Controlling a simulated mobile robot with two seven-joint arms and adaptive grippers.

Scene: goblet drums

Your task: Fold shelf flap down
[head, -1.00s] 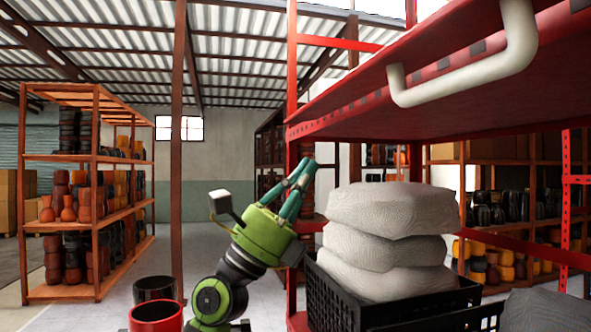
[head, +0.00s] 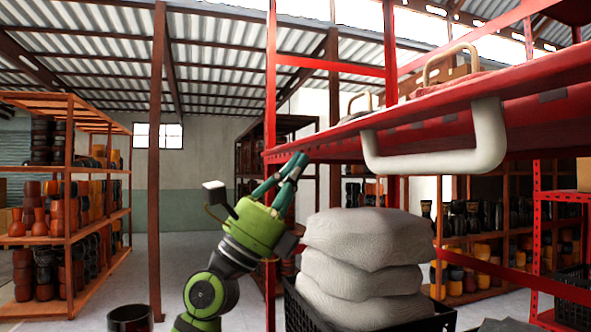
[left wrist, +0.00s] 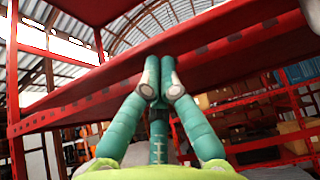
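The shelf flap (head: 420,132) is a red panel that runs from the middle to the right of the head view. A white bar handle (head: 440,160) hangs on its front edge. In the left wrist view the red underside (left wrist: 240,52) spans the upper part. My left gripper (head: 301,157) is just below the left end of the red panel. My right gripper is not in view.
White sacks (head: 365,240) are stacked in a black crate (head: 300,305) right of my left arm. A red upright (head: 271,90) stands beside my gripper. Shelves of drums (head: 65,200) stand at the left. A dark bin (head: 130,318) is on the floor.

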